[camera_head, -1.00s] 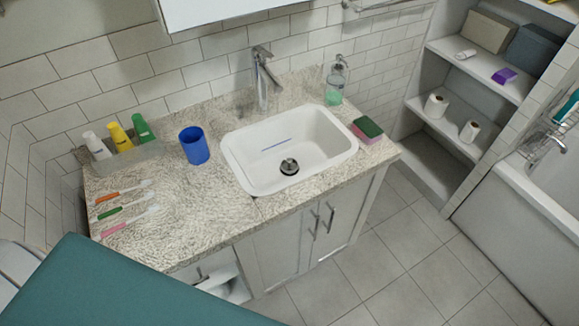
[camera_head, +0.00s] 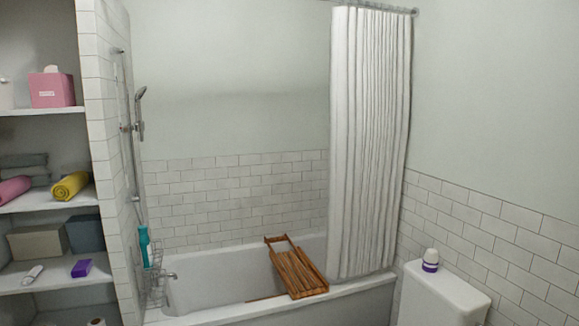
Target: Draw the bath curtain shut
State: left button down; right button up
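The white bath curtain (camera_head: 368,145) hangs from a rail (camera_head: 400,10) in the head view. It is bunched in folds at the right end of the bathtub (camera_head: 225,262). The left and middle stretch of the tub opening is uncovered. The curtain's lower end hangs by the tub's right end, close to the wooden bath tray (camera_head: 296,270). Neither of my grippers is in view.
A white cistern (camera_head: 443,297) with a white and purple bottle (camera_head: 430,260) on it stands at the lower right. Towel shelves (camera_head: 45,200) stand at the left, beside a tiled partition (camera_head: 108,160). A teal bottle (camera_head: 145,246) sits in a wire rack at the tub's left end.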

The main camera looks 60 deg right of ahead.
aim_at(339, 78)
jog(key=z, duration=2.15)
jog(key=i+j+z, duration=0.25)
jog(key=i+j, duration=1)
jog(key=i, duration=0.1)
